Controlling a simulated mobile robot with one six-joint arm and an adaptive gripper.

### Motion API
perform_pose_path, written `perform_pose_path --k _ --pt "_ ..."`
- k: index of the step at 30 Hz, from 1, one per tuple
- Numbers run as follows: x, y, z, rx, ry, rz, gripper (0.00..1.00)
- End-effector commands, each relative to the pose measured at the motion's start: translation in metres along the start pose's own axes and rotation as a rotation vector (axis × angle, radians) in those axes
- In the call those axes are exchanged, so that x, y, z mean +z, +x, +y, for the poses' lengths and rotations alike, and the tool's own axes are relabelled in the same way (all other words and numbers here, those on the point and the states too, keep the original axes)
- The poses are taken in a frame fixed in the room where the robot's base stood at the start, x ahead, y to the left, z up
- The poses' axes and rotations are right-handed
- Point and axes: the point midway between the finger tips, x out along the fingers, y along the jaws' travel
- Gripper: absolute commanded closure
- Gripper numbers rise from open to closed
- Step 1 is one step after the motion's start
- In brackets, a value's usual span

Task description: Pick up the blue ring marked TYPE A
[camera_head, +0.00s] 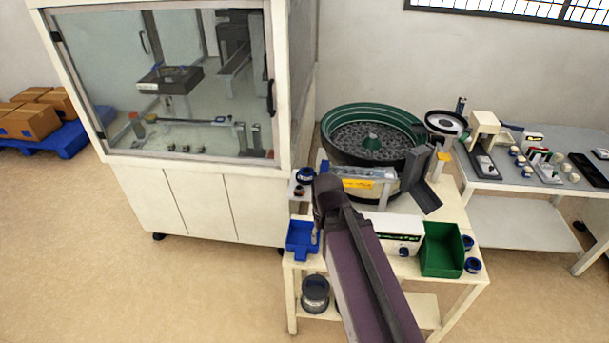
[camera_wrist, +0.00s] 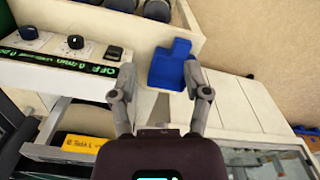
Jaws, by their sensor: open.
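Several blue rings show in the head view. One dark blue ring (camera_head: 306,175) sits at the table's back left, and two more, an upper ring (camera_head: 468,242) and a lower ring (camera_head: 473,265), sit right of the green bin. No TYPE A marking is legible on any of them. My gripper (camera_wrist: 160,84) is open and empty in the wrist view, its two fingers apart above the table. A blue tray (camera_wrist: 170,64) shows beyond and between the fingertips; the head view shows it at the table's left front (camera_head: 302,238). My arm hides part of the tabletop.
A green bin (camera_head: 442,250) stands at the table's right front, beside a white control box (camera_wrist: 60,72). A large green bowl feeder (camera_head: 372,109) stands behind. A glass-fronted cabinet (camera_head: 190,190) is at left. A side table (camera_head: 520,180) holds small parts.

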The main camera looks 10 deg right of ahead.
Motion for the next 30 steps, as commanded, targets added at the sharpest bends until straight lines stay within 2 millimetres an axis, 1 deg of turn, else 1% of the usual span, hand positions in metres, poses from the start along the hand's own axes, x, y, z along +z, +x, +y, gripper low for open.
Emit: perform_pose_path --k 1,2,3,6,8,11,14,20,26,30 --pt "-0.001 0.0 0.0 0.002 -0.003 0.0 0.13" --pt "-0.001 0.001 0.0 0.004 -0.007 0.001 0.04" --pt "-0.002 0.001 0.0 0.009 -0.016 0.002 0.0" --pt "-0.007 0.003 0.0 0.033 -0.059 0.005 0.0" --pt "-0.013 0.005 0.004 0.057 -0.097 0.008 0.0" --pt "-0.024 0.008 0.006 0.118 -0.199 0.011 0.0" --pt "-0.04 0.011 0.005 0.202 -0.343 0.01 0.0" --pt "-0.081 0.013 0.0 0.419 -0.703 -0.027 0.0" --pt "-0.124 0.006 -0.015 0.655 -1.074 -0.121 0.0" --pt "-0.154 -0.004 -0.032 0.821 -1.32 -0.226 0.0"
